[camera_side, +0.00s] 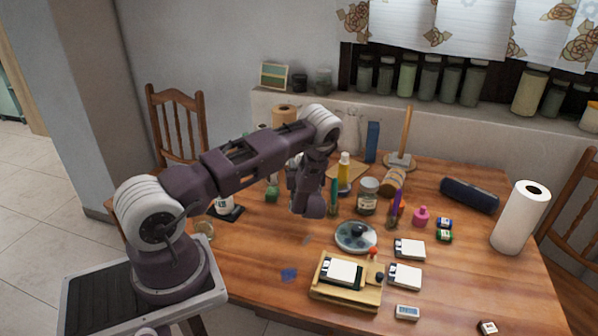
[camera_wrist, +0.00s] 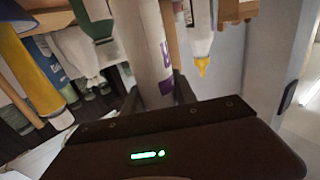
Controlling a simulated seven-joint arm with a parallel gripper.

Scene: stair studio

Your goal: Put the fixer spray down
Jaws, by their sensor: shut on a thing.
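The fixer spray (camera_wrist: 148,42) is a pale cylinder with purple lettering in the wrist view, which is tilted nearly upside down. My gripper (camera_wrist: 155,95) is shut on it, with one dark finger on each side. Its far end runs out of the top of the picture, so I cannot tell whether it touches the table. In the side view my gripper (camera_side: 293,181) is low over the back middle of the wooden table (camera_side: 250,245). My wrist hides most of the fingers and the spray there.
A white bottle with a yellow tip (camera_wrist: 200,40) and a yellow bottle (camera_wrist: 28,75) are close by. A glass jar (camera_side: 367,196) and a round lidded dish (camera_side: 356,237) stand right of my gripper. The table's front left has bare room.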

